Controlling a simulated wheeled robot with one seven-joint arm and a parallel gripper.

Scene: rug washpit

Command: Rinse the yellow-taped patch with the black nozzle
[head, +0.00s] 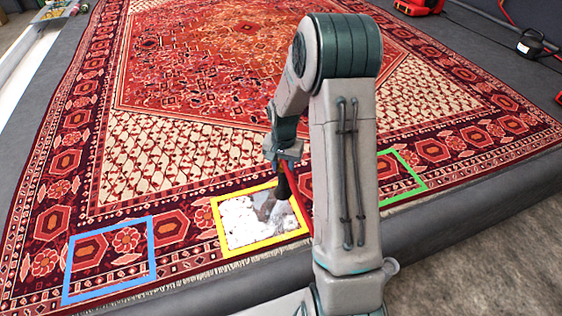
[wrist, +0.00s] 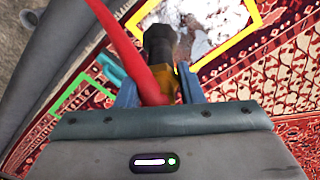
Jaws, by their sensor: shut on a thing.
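The yellow-taped patch (head: 247,228) lies near the front edge of the red patterned rug, covered in white foam with a greyish area in its right half. My gripper (head: 290,152) is above and just behind the patch's right side. In the wrist view my gripper (wrist: 160,98) is shut on the black nozzle (wrist: 159,43), which has a yellowish body and a red hose. In the head view the nozzle (head: 283,187) points down at the right part of the patch. The wrist view shows the patch's yellow tape (wrist: 232,42) beyond the nozzle tip. Whether water flows is unclear.
A blue-taped patch (head: 152,262) lies to the left and a green-taped patch (head: 415,172) to the right, partly behind my arm. A dark kerb (head: 480,190) runs along the rug's front.

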